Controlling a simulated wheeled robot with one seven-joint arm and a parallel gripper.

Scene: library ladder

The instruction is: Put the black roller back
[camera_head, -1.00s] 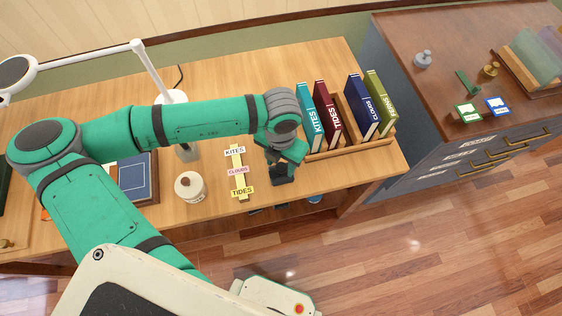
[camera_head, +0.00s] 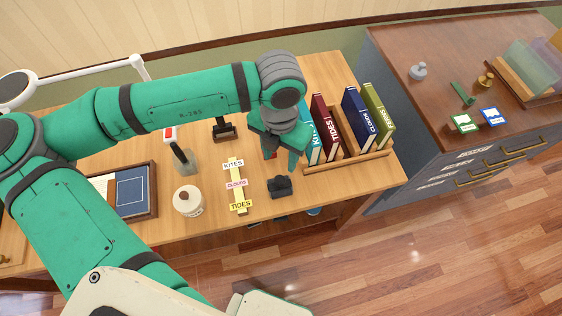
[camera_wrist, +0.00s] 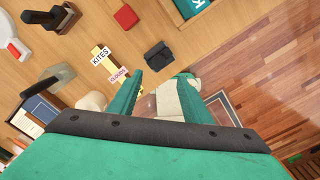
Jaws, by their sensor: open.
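A small black object (camera_head: 279,186), which I take to be the black roller, rests on the desk near its front edge, right of the word slips. It also shows in the wrist view (camera_wrist: 160,56), ahead of my fingertips and apart from them. My gripper (camera_head: 281,156) is open and empty above the desk, beyond the black object and beside the books. In the wrist view my gripper (camera_wrist: 160,88) shows its two fingers spread. Another dark-handled tool (camera_head: 224,131) stands farther back on the desk.
A wooden rack (camera_head: 350,157) holds several upright books at right. A lidded jar (camera_head: 189,202), a clear holder (camera_head: 187,162) and a wooden tray (camera_head: 154,188) stand at left. A red square (camera_wrist: 126,17) lies near the books. The cabinet (camera_head: 390,55) stands beyond the desk's right end.

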